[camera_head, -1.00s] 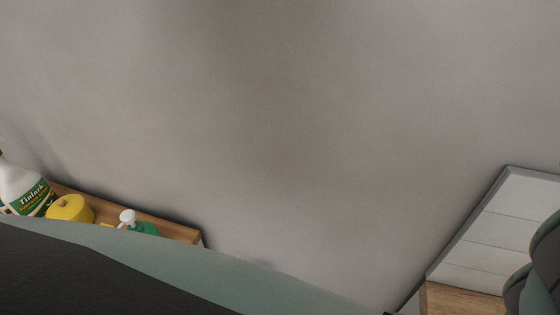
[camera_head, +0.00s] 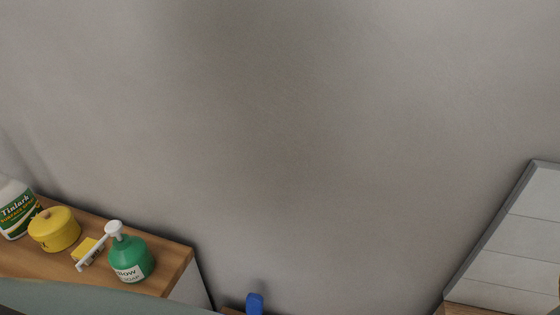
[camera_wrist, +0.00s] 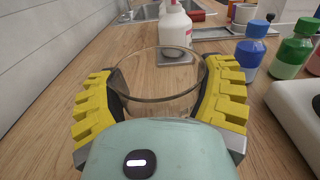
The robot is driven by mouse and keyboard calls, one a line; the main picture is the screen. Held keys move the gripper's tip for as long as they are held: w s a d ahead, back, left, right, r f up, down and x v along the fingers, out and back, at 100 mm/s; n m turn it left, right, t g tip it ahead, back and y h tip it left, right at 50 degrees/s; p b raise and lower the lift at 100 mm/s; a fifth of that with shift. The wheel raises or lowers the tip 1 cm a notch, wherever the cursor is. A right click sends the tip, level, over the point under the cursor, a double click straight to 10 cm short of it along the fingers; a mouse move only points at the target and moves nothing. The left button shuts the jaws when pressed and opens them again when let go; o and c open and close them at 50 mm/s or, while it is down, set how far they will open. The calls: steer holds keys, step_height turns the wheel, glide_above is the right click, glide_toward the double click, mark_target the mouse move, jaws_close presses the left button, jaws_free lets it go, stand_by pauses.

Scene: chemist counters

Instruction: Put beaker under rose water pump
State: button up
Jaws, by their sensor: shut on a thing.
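My gripper (camera_wrist: 160,82) shows in the wrist view, with its yellow ribbed fingers shut on a clear glass beaker (camera_wrist: 158,98). The beaker's round open rim faces the camera between the fingers; its lower part is hidden by my gripper's body. Straight beyond it, a white bottle with red markings (camera_wrist: 174,26) stands at a small grey square plate (camera_wrist: 178,57) on the wooden counter. Its top is cut off by the picture edge, and I cannot read its label, so I cannot tell whether it is the rose water pump. The head view does not show my gripper or the beaker.
Right of the beaker stand a blue bottle (camera_wrist: 249,50), a green bottle (camera_wrist: 292,50) and a white device (camera_wrist: 297,108). A sink (camera_wrist: 146,12) lies behind, a tiled wall left. In the head view, a green soap pump (camera_head: 131,258) and yellow pot (camera_head: 54,230) stand on another counter.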

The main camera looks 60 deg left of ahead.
steer(key=shift+f, duration=0.4)
steer(key=shift+w+f+b, duration=0.1)
steer(key=shift+f+b, duration=0.1)
steer(key=shift+b, duration=0.15)
steer(key=o, duration=1.1)
steer(key=shift+r, duration=0.1)
steer(key=shift+o, duration=0.2)
